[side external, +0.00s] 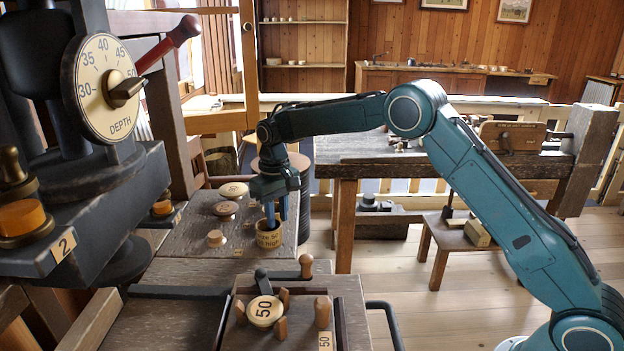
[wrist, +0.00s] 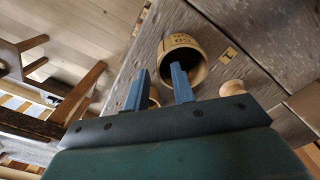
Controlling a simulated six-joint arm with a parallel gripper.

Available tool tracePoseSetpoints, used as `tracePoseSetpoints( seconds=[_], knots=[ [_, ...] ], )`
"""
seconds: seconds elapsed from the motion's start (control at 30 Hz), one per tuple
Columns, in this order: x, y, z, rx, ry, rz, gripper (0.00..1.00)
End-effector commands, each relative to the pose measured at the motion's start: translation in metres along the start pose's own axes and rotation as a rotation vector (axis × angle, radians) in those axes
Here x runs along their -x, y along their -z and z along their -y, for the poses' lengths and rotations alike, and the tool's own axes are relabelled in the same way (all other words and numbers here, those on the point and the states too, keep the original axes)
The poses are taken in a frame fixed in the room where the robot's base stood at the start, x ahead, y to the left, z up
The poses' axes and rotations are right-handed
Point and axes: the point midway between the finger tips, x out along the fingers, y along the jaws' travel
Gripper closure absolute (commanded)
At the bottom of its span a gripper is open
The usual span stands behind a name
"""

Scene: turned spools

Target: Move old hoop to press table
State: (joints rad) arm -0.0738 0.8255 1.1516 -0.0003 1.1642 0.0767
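The hoop (side external: 270,237) is a pale hollow wooden ring with dark lettering, standing on a dark wooden board. The wrist view shows its open mouth and lettered side (wrist: 181,42). My gripper (side external: 276,222) points down at it with two blue fingers held apart. In the wrist view, one finger of my gripper (wrist: 161,72) overlaps the mouth and the other is to the left of the rim. Whether they touch the wall is unclear. The press (side external: 80,170) with its depth dial stands at the left. A table (side external: 180,285) is in front; I cannot tell which surface is the press table.
Several round wooden pieces (side external: 225,208) lie on the board near the hoop. A dark lever with a wooden knob (side external: 306,266) crosses nearby. A workbench (side external: 370,160) stands behind.

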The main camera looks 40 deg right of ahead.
Motion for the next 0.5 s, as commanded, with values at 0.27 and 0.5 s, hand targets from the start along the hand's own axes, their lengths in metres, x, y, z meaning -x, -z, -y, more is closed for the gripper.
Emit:
tracePoseSetpoints(
  seconds=[0.27,0.5],
  knots=[
    [0.047,0.001,0.0,0.0,0.0,-0.003,0.75],
    [0.079,0.001,0.0,0.0,0.0,-0.002,0.75]
  ],
)
